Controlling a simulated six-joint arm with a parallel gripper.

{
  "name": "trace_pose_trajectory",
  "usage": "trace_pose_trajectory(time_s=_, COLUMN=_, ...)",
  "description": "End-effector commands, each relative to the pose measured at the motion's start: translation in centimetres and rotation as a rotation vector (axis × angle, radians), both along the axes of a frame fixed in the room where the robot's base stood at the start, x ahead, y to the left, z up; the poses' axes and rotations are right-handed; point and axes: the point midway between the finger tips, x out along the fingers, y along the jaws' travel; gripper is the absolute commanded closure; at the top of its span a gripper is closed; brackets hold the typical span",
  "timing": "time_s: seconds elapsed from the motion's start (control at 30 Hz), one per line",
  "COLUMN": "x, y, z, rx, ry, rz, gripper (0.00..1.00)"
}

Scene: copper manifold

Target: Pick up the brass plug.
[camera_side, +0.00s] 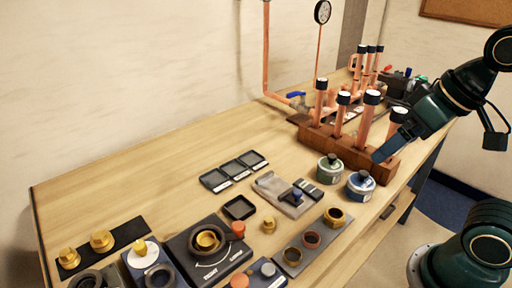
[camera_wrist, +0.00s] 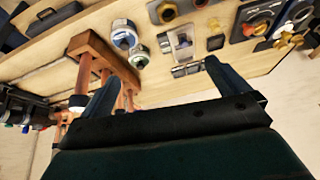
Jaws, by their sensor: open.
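A small brass piece (camera_side: 268,224) that looks like the brass plug stands alone on the wooden bench, between the black square tray and the grey strip of rings. Other brass fittings (camera_side: 102,240) sit on a black mat at the near left, so I cannot be sure which is the plug. My gripper (camera_side: 380,155) is in the air over the wooden rack at the right, well away from the brass pieces. In the wrist view its fingers (camera_wrist: 164,66) are apart with nothing between them.
The wooden rack (camera_side: 340,147) with upright copper tubes stands below my gripper. Two round tins (camera_side: 360,186) and a grey strip of rings (camera_side: 311,241) line the front edge. Copper pipes (camera_side: 266,60) rise at the back. The back left bench is clear.

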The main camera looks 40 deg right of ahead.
Motion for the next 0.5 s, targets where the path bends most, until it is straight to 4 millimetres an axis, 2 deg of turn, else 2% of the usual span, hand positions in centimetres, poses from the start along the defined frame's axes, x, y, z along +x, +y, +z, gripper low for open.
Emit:
trace_pose_trajectory(time_s=0.2, x=-0.93, y=-0.45, z=-0.45, rx=-0.050, ry=-0.028, rz=0.074, gripper=0.00)
trace_pose_trajectory(time_s=0.5, x=-0.97, y=-0.47, z=-0.48, rx=-0.054, ry=-0.028, rz=0.080, gripper=0.02)
